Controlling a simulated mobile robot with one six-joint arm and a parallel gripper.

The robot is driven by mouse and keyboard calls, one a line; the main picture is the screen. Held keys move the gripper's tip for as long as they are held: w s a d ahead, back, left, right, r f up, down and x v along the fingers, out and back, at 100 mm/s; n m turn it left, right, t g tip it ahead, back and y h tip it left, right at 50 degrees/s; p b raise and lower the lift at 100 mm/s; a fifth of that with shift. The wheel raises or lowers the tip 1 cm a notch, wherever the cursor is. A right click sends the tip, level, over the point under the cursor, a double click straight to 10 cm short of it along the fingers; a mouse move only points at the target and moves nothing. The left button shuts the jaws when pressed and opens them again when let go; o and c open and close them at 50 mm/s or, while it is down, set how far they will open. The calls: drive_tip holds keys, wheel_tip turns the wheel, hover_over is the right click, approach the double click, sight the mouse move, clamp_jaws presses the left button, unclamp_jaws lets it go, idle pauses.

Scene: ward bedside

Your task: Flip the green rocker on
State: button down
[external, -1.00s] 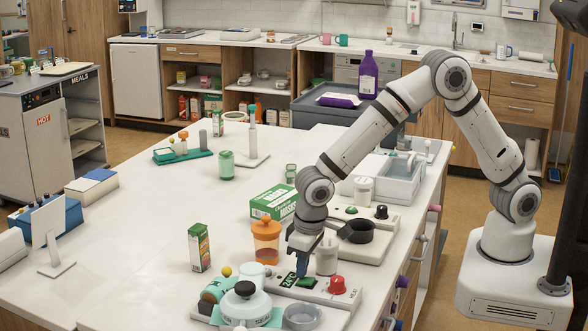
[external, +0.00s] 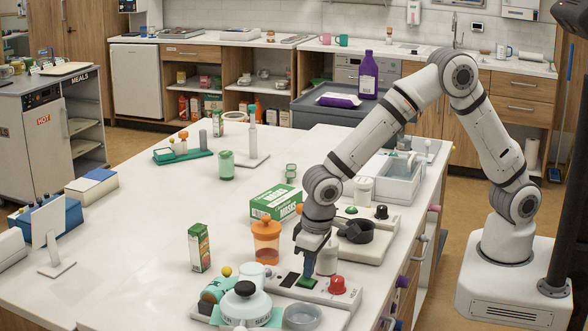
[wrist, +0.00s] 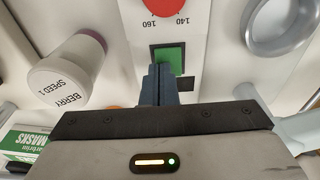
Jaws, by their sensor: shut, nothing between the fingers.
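The green rocker (external: 309,282) sits in a dark frame on a pale panel on the bench. In the wrist view the green rocker (wrist: 169,56) shows just beyond my fingertips, with its near edge hidden by them. My gripper (external: 306,275) is shut and empty, pointing down at the rocker. In the wrist view my gripper (wrist: 160,72) has both blue-grey fingers together at the rocker's near side. I cannot tell whether the tips touch it. The small display (external: 290,279) left of the rocker looks dark.
A red knob (external: 337,285) stands close right of the rocker. A green masks box (external: 274,203) lies behind. The bench's left side has free room.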

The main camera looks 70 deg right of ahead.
wheel_tip(320, 180, up, 14)
drive_tip(key=s, duration=0.2)
drive_tip(key=shift+s+f, duration=0.25)
drive_tip(key=shift+s, duration=0.05)
drive_tip(key=shift+w+a+r+t+b, duration=0.1)
drive_tip(key=shift+w+a+t+b, duration=0.3)
drive_tip(key=shift+w+a+b, duration=0.4)
drive_tip(key=shift+s, duration=0.2)
drive_tip(key=p, duration=0.3)
approach(312, 284)
drive_tip(key=w+f, duration=0.1)
drive_tip(key=f, duration=0.1)
drive_tip(key=w+f, duration=0.3)
drive_tip(key=f, duration=0.1)
drive_tip(key=shift+w, duration=0.25)
